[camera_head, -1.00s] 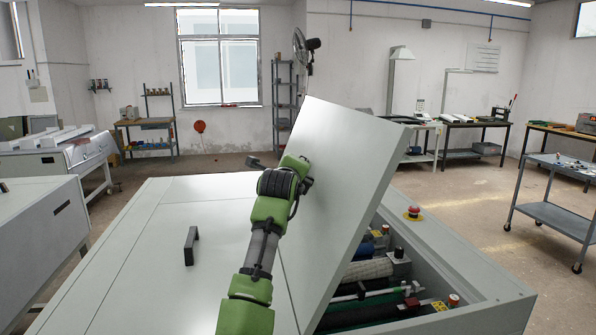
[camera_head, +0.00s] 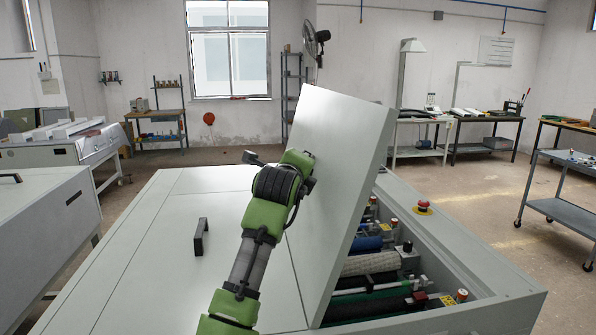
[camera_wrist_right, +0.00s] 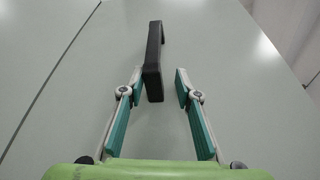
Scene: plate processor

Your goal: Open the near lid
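The near lid (camera_head: 340,165) is a large pale panel in the head view. It stands tilted up steeply, its free edge high, with the rollers below partly uncovered. The arm rising from the bottom, apparently my right one, ends against the lid's outer face; its fingers are hidden there. In the right wrist view my right gripper (camera_wrist_right: 160,87) is open. Its fingertips lie either side of the near end of a black handle (camera_wrist_right: 153,55) on a pale panel. The left finger is close to the handle; contact cannot be told. My left gripper is not in view.
Another black handle (camera_head: 200,237) sits on the flat cover to the left. A red emergency button (camera_head: 423,206) is on the machine's right rim. Coloured rollers (camera_head: 370,264) lie in the open bay. A wheeled trolley (camera_head: 565,210) stands right, with open floor between.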

